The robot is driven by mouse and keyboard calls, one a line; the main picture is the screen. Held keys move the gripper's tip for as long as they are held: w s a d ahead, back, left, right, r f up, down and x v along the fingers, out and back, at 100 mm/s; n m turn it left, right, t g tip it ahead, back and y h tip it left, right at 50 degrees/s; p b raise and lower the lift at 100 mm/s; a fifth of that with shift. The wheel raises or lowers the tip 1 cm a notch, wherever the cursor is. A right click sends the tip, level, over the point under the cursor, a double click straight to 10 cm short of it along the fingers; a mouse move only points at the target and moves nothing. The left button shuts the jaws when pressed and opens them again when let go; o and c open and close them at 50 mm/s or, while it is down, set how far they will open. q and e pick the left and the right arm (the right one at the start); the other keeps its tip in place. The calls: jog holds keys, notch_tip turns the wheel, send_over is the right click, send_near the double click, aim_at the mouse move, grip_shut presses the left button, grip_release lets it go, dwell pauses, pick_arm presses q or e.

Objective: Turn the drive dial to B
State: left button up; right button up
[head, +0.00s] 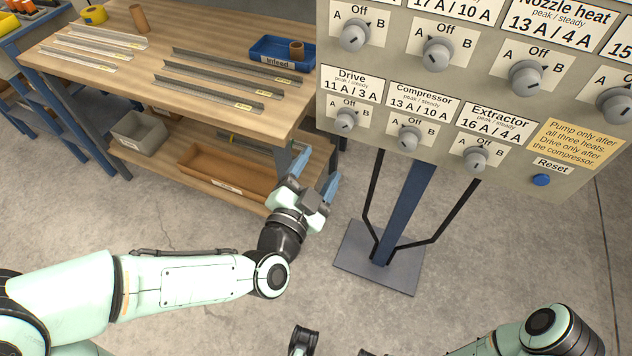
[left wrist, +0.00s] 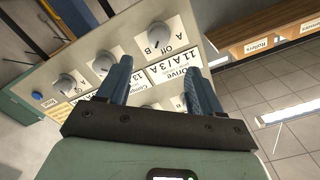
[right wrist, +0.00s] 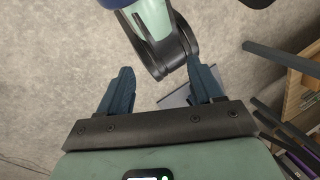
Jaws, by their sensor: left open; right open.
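The drive dial (head: 345,121) is a grey knob on the panel (head: 447,153), under the label "Drive 11 A / 3 A", with A, Off and B marked around it. Its exact pointer setting is too small to tell. The dial also shows, upside down, in the left wrist view (left wrist: 158,36), beyond my left fingers. My left gripper (head: 316,173) is open and empty, below and left of the dial, apart from it. My right gripper (right wrist: 158,92) is open and empty in the right wrist view, with an arm link of mine beyond its fingers.
The compressor dial (head: 409,138) and extractor dial (head: 476,158) lie to the right, with a blue reset button (head: 541,180) beyond. More dials sit above. A wooden workbench (head: 150,80) with metal strips and a blue tray (head: 262,52) stands left. The panel's post (head: 404,215) stands below.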

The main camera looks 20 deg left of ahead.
pick_arm(q)
jog(key=shift+s+f+b, duration=0.1)
jog(key=shift+s+b, duration=0.4)
jog(key=shift+b, duration=0.3)
pick_arm(e)
jog(key=shift+w+d+f+t, duration=0.15)
jog(key=shift+w+d+f, duration=0.05)
jog(key=shift+w+f, duration=0.4)
jog(key=shift+w+d+f+t, duration=0.15)
jog(key=shift+w+f, duration=0.3)
jog(key=shift+f, duration=0.1)
